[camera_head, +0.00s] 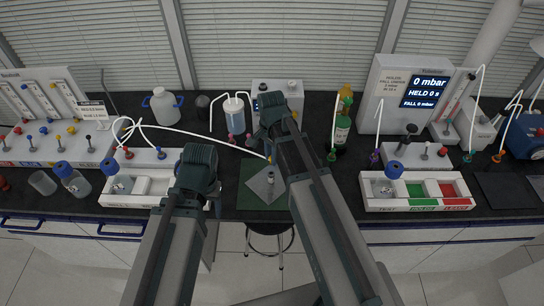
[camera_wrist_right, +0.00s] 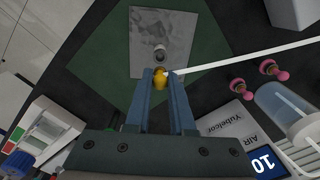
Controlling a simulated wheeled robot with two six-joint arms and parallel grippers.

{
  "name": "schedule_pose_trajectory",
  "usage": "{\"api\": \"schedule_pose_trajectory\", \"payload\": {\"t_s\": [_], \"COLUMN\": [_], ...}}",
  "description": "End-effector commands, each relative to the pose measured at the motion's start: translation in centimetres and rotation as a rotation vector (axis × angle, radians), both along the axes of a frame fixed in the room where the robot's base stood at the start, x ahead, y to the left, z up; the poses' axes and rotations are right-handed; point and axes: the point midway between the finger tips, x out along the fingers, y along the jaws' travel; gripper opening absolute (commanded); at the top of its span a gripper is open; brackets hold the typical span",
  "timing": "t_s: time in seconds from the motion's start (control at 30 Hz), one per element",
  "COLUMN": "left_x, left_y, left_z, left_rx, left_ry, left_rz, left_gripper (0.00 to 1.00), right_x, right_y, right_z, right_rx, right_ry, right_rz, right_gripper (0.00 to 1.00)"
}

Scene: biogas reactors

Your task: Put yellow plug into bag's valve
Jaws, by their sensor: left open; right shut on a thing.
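A small yellow plug (camera_wrist_right: 160,80) is held between the fingertips of my right gripper (camera_wrist_right: 160,73), which is shut on it; a white tube (camera_wrist_right: 240,58) runs from it to the right. The grey square bag (camera_wrist_right: 178,24) lies flat on a green mat, with its round metallic valve (camera_wrist_right: 159,50) just beyond the fingertips. Plug and valve look apart; the height between them is unclear. In the head view the bag (camera_head: 257,187) and valve (camera_head: 270,178) lie below the right gripper (camera_head: 269,157). My left gripper (camera_head: 205,190) is left of the mat, open, its fingers mostly hidden by its arm.
The green mat (camera_head: 246,199) lies at the table's front edge, with a stool (camera_head: 270,230) below. White trays stand left (camera_head: 113,200) and right (camera_head: 380,205). White tubes cross the table.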

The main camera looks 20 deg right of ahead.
Motion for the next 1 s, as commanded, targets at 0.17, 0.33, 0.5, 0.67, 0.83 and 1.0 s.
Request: {"api": "schedule_pose_trajectory", "payload": {"t_s": [0.17,0.33,0.5,0.67,0.83,1.0], "left_x": [0.0,0.0,0.0,0.0,0.0,0.0], "left_y": [0.0,0.0,0.0,0.0,0.0,0.0], "left_z": [-2.1,-3.6,-4.2,-4.1,-4.0,-4.0], "left_rx": [0.0,0.0,0.0,0.0,0.0,0.0], "left_ry": [0.0,0.0,0.0,0.0,0.0,0.0], "left_rz": [0.001,0.001,0.001,0.001,0.001,0.001], "left_gripper": [0.6,0.6,0.6,0.6,0.6,0.6], "right_x": [0.0,0.0,0.0,0.0,0.0,0.0], "right_y": [0.0,0.0,0.0,0.0,0.0,0.0], "right_z": [-2.1,-3.6,-4.2,-4.1,-4.1,-4.0], "right_rx": [0.0,0.0,0.0,0.0,0.0,0.0], "right_ry": [0.0,0.0,0.0,0.0,0.0,0.0], "right_rz": [0.0,-0.001,-0.001,-0.001,-0.001,-0.001], "right_gripper": [0.0,0.0,0.0,0.0,0.0,0.0]}}
